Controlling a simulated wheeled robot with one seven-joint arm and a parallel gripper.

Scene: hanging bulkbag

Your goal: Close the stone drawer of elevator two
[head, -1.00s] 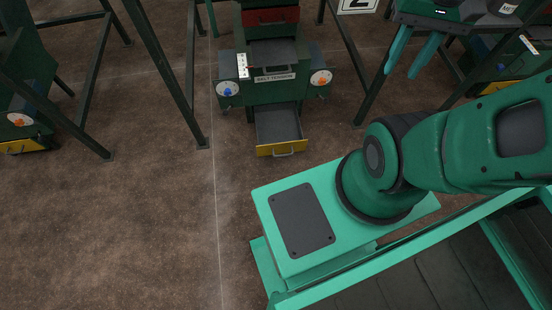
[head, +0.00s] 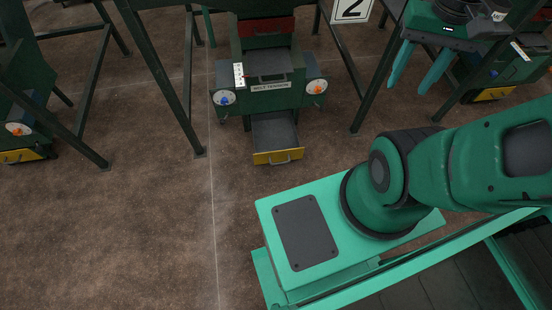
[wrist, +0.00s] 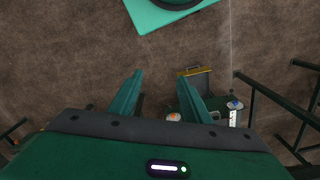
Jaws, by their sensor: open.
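The dark green machine (head: 240,108) under the sign with a 2 (head: 352,9) stands at the top middle of the head view. Its lowest drawer, the yellow-fronted drawer (head: 278,157), is pulled out and looks empty. A grey tray-like part with a handle (head: 270,66) is above it, under a red front (head: 266,26). I cannot read which drawer is for stone. My gripper (head: 410,87) is open and empty, up and to the right of the yellow drawer, apart from it. In the wrist view, the yellow drawer front (wrist: 195,70) shows beyond the open fingers (wrist: 160,78).
Dark frame legs (head: 160,75) stand left and right of the machine. Similar machines stand far left (head: 20,130) and right (head: 495,75). Brown floor before the drawer is clear.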

